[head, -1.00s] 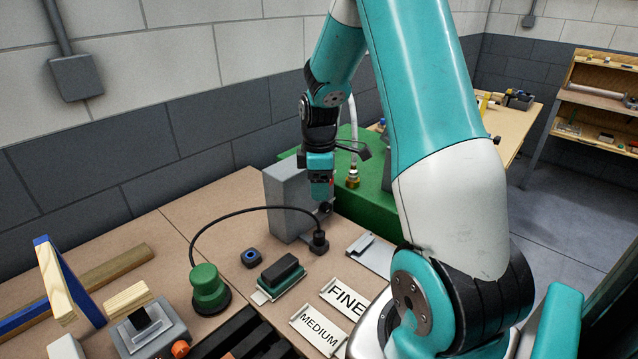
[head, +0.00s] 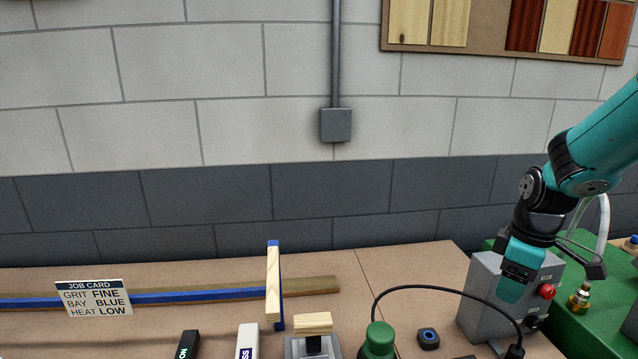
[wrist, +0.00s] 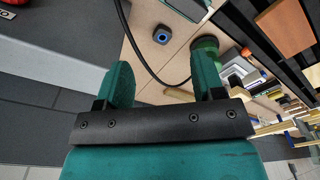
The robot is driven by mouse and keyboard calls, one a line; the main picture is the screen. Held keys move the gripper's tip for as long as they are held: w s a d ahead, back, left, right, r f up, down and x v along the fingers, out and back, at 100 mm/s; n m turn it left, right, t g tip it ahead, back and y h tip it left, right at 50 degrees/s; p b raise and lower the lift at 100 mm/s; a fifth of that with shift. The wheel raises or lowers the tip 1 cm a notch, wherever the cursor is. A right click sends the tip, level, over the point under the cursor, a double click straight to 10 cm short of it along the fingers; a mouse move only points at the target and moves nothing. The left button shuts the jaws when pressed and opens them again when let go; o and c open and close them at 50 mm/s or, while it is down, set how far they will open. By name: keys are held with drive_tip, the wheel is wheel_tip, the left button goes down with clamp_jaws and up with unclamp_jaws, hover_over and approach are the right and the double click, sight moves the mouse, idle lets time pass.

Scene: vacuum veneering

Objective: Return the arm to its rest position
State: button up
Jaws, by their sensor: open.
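My arm reaches in from the right edge of the head view, with my gripper (head: 512,287) hanging in front of a grey box (head: 482,300) that has a red button. In the wrist view my gripper (wrist: 160,85) shows two teal fingers spread apart with nothing between them. The grey box fills the left of the wrist view (wrist: 70,50). From the head view I cannot tell whether the fingertips touch the box.
A black cable (head: 440,288) arches from the green-topped tool (head: 378,342) to the box's front. A small dark block with a blue ring (head: 428,338) sits between them. A job card (head: 93,298) stands left. A green table (head: 605,310) is at right.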

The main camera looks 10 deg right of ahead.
drive_tip(key=s+a+r+y, duration=0.1)
drive_tip(key=s+a+r, duration=0.25)
drive_tip(key=a, duration=0.55)
drive_tip(key=s+a+r+y, duration=0.1)
drive_tip(key=s+a+r, duration=0.3)
drive_tip(key=a, duration=0.6)
drive_tip(key=s+a, duration=0.3)
drive_tip(key=s, duration=0.2)
drive_tip(key=s+a+m+y+b, duration=0.1)
drive_tip(key=s+a, duration=0.3)
drive_tip(key=s, duration=0.2)
drive_tip(key=shift+s+r+g+y, duration=0.25)
drive_tip(key=shift+r+g+y, duration=0.05)
drive_tip(key=shift+r, duration=0.1)
